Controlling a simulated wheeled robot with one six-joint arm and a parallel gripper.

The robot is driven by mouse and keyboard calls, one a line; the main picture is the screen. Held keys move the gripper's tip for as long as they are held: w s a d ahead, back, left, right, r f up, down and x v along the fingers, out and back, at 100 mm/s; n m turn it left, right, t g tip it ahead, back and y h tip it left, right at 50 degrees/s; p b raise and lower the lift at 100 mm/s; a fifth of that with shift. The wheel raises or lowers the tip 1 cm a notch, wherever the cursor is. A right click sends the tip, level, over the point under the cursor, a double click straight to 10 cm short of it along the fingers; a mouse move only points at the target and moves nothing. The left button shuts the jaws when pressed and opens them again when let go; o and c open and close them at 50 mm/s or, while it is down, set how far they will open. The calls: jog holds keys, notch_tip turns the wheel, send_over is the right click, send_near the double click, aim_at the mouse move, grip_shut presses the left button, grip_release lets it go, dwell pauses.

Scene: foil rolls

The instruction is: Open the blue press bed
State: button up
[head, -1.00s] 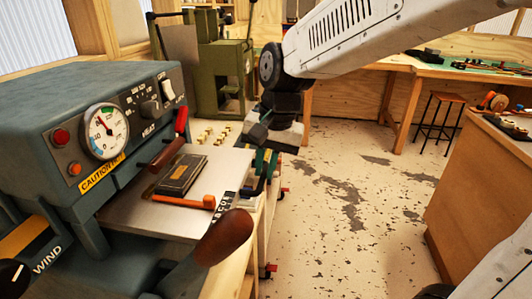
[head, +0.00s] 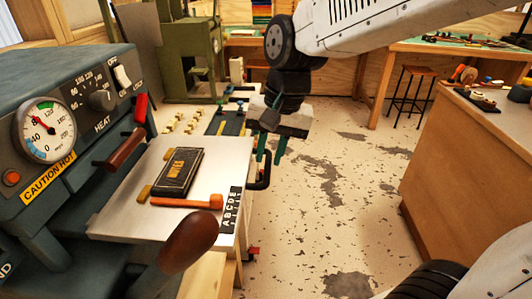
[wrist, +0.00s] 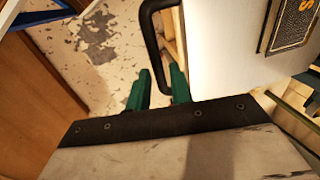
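The blue press (head: 70,90) stands at the left with its gauge, dial and switch. Its bed is a flat silver plate (head: 120,222) that juts out from under the body. A black loop handle (head: 264,172) is on the bed's right edge and also shows in the wrist view (wrist: 149,35). My gripper (head: 271,155) is by this handle, with its green fingers pointing down. In the wrist view the fingers (wrist: 159,72) are apart, and part of the handle appears between them. I cannot tell whether they touch it.
A black block with gold letters (head: 179,174) and an orange-handled tool (head: 195,201) lie on the bed. A brown-handled lever (head: 187,242) rises in front. A green press (head: 185,55) stands behind. A wooden cabinet (head: 470,165) is at the right. The floor between is clear.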

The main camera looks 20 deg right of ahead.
jog(key=shift+s+a, duration=0.1)
jog(key=shift+s, duration=0.05)
jog(key=shift+r, duration=0.25)
notch_tip(320, 180, up, 7)
jog(key=d, duration=0.1)
jog(key=shift+s+d, duration=0.2)
jog(key=shift+s, duration=0.05)
dwell(0.3)
jog(key=s+d+f+n+h, duration=0.1)
jog(key=s+d+f+n, duration=0.1)
jog(key=s+d, duration=0.3)
jog(key=s+d+f+n+h, duration=0.1)
jog(key=s+d+f, duration=0.3)
jog(key=s, duration=0.6)
jog(key=shift+s+d+n, duration=0.2)
jog(key=shift+d+n, duration=0.2)
jog(key=shift+n, duration=0.2)
jog(key=shift+f, duration=0.1)
